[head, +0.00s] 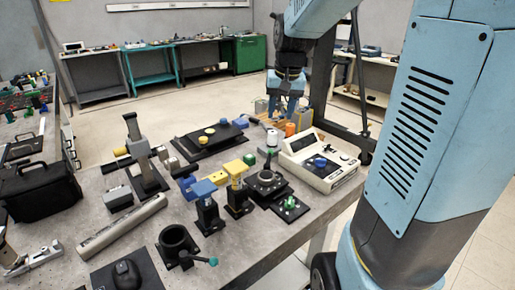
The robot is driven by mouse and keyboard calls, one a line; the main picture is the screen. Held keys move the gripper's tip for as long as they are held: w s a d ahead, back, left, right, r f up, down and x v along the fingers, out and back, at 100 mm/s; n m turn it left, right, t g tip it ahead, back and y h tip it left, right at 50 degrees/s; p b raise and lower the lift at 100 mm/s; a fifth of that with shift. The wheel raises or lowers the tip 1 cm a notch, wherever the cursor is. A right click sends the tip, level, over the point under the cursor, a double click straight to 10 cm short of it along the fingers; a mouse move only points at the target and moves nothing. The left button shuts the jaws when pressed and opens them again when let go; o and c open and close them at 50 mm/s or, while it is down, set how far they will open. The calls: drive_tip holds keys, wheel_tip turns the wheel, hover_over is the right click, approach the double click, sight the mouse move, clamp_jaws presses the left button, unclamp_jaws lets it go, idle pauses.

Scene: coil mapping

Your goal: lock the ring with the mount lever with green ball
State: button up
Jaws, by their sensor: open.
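A dark round ring mount (265,182) stands on a black base on the right part of the bench. A green ball (249,159) shows just behind it; its lever arm is mostly hidden. A green knob (290,202) sits on the plate in front of the mount. A second black ring holder (175,242) stands at the front edge with a short lever ending in a teal-green ball (212,261). My gripper (284,108) hangs pointing down beyond the ring mount, open, apart from both balls. Its fingertips are small and partly unclear.
A cream control box (320,161) with a blue knob stands right of the ring mount. Blue and yellow block stands (207,205) are close on its left. A grey tube (122,226), a black mouse-like device (126,272) and a black case (38,190) occupy the left.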

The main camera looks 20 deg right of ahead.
drive_tip(key=m+g+y, duration=0.2)
hover_over(270, 154)
drive_tip(key=s+d, duration=0.2)
drive_tip(key=d+x, duration=0.2)
drive_tip(key=x, duration=0.7)
drive_tip(key=f, duration=0.1)
drive_tip(key=x, duration=0.9)
drive_tip(key=d+x, duration=0.1)
drive_tip(key=x, duration=0.4)
drive_tip(key=shift+w, duration=0.35)
drive_tip(key=shift+c, duration=0.3)
clamp_jaws()
